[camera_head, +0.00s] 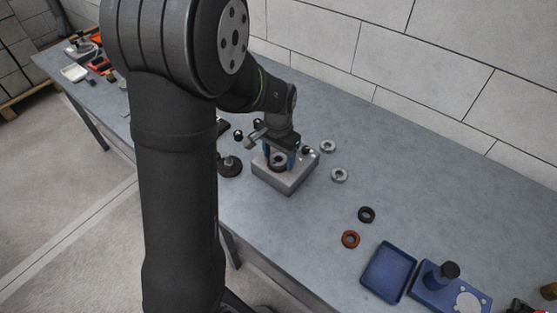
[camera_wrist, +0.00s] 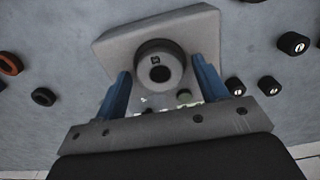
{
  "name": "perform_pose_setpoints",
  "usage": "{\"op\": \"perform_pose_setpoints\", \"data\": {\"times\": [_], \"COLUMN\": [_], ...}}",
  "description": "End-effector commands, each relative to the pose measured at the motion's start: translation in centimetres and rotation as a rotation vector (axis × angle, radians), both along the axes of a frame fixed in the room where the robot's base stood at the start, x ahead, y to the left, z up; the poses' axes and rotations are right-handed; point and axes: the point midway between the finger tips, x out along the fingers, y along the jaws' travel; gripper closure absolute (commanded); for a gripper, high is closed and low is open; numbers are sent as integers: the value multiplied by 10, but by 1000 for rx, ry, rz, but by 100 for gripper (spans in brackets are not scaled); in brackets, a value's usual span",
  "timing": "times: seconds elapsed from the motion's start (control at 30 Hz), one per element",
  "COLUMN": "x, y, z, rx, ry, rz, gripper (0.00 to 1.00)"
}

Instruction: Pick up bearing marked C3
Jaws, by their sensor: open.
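A grey round part with a dark centre hole (camera_wrist: 158,65) sits on a grey block (camera_wrist: 115,45). It has a small dark square mark whose lettering I cannot read, so I cannot tell whether it is the bearing marked C3. My gripper (camera_wrist: 160,68) is open, with one blue finger on each side of this part; contact is not clear. In the head view, my gripper (camera_head: 280,156) is low over the block (camera_head: 288,182) and partly hides the part. Two silver rings, near (camera_head: 339,175) and far (camera_head: 327,146), lie right of the block, their marks unreadable.
A black ring (camera_head: 366,214) and a red-brown ring (camera_head: 350,239) lie on the bench, near a blue tray (camera_head: 389,272) and a blue fixture (camera_head: 432,287). Small black knob-like parts (camera_wrist: 293,43) are near the block.

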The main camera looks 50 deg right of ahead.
Motion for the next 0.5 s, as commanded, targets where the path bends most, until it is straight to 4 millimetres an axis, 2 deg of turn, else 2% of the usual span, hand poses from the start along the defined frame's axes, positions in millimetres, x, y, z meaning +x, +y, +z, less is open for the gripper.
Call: {"op": "perform_pose_setpoints", "data": {"times": [0.17,0.4,0.5], "x": [0,0,0], "y": [0,0,0], "z": [0,0,1], "rx": [-1,-1,-1], "ry": [0,0,0], "rz": [0,0,0], "gripper": [36,83,88]}}
